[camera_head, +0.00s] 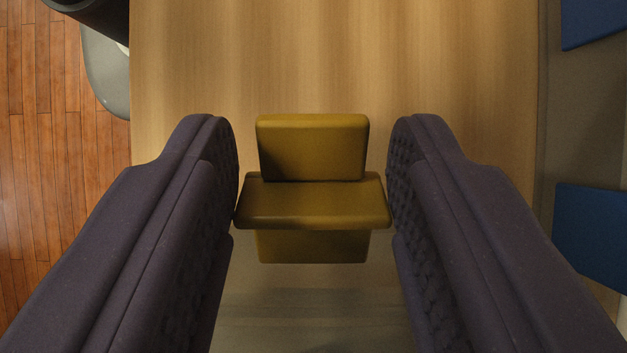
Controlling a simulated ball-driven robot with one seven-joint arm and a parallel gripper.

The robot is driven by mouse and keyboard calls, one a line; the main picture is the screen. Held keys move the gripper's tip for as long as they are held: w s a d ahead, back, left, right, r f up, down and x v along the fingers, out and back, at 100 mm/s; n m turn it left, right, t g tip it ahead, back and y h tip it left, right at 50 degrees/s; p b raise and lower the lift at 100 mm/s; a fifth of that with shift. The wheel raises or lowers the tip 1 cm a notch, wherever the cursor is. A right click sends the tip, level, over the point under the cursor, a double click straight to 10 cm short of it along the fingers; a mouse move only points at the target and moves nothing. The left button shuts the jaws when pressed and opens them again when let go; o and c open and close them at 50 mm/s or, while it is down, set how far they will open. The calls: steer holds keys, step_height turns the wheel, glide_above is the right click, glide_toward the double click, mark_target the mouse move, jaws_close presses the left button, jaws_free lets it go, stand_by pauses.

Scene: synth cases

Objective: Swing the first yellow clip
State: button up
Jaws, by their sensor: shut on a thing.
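A yellow clip (315,203) is in the middle of the camera view, made of a wide bar with a block above it (312,147) and a part below it (312,246) in the picture. My gripper (313,195) has one dark purple padded finger on each side. It is shut on the yellow clip, with the ends of the wide bar between the two fingers. What lies under the clip is partly hidden.
A light wooden tabletop (330,60) lies beyond the clip and is bare there. Blue flat things (595,235) are at the right edge. A wooden floor (45,150) and a grey rounded thing (106,75) show at the left.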

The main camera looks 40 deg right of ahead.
steer(key=shift+w+d+g+b, duration=0.15)
steer(key=shift+g+b, duration=0.15)
steer(key=shift+r+y, duration=0.1)
steer(key=shift+y, duration=0.2)
steer(key=o, duration=0.8)
steer(key=v, duration=0.7)
steer(key=shift+w+d+r, duration=0.2)
steer(key=shift+w+r, duration=0.05)
steer(key=shift+w, duration=0.05)
